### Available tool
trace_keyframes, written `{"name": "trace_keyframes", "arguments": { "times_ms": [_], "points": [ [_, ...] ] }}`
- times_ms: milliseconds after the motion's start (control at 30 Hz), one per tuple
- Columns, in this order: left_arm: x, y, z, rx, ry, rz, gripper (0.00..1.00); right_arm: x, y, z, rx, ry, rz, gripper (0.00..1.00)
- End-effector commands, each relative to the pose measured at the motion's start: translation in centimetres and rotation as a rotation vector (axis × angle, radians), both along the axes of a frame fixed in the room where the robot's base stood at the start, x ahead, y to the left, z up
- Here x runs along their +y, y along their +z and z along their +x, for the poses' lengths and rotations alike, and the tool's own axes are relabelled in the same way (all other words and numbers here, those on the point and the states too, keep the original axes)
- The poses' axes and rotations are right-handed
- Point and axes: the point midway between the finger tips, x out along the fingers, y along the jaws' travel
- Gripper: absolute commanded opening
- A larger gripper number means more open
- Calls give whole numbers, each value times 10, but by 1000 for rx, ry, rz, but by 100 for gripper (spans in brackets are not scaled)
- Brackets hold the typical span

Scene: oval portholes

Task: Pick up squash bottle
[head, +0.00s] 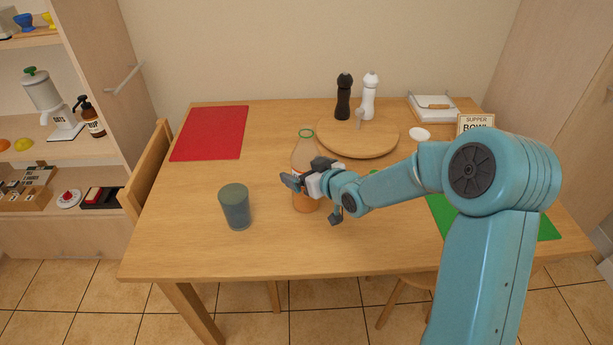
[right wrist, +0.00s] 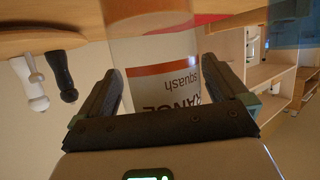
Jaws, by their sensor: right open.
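The squash bottle (head: 304,153) stands upright on the wooden table, clear with a green-ringed top and an orange lower part. My right gripper (head: 311,200) is at the bottle, its wrist covering part of the bottle's middle in the head view. In the right wrist view, the bottle (right wrist: 160,60) with its white and orange label fills the space between the two open fingers (right wrist: 168,92). The label reads "squash" upside down. I cannot tell whether either finger touches the bottle. My left gripper is not in view.
A blue-grey cup (head: 235,207) stands left of the bottle. Behind are a round wooden board (head: 375,142), a black mill (head: 343,97) and a white mill (head: 369,96). A red mat (head: 210,133) lies back left, a green mat (head: 548,228) at right.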

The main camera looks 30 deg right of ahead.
Motion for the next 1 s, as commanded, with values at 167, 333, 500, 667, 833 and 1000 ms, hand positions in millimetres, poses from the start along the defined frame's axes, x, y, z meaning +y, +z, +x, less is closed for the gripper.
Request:
{"name": "trace_keyframes", "arguments": {
  "times_ms": [167, 333, 500, 667, 833, 1000],
  "points": [
    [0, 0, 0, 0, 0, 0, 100, 0, 0, 0, 0, 0, 0, 100],
    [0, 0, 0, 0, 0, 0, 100, 0, 0, 0, 1, 0, 0, 45],
    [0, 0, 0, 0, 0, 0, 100, 0, 1, 0, -2, -1, -1, 37],
    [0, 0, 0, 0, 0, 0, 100, 0, 2, 0, -2, -1, -1, 37],
    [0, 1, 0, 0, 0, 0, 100, 0, 8, 0, -3, 1, -2, 37],
    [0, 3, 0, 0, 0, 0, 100, -1, 21, 0, -4, 0, -2, 37]
  ]
}}
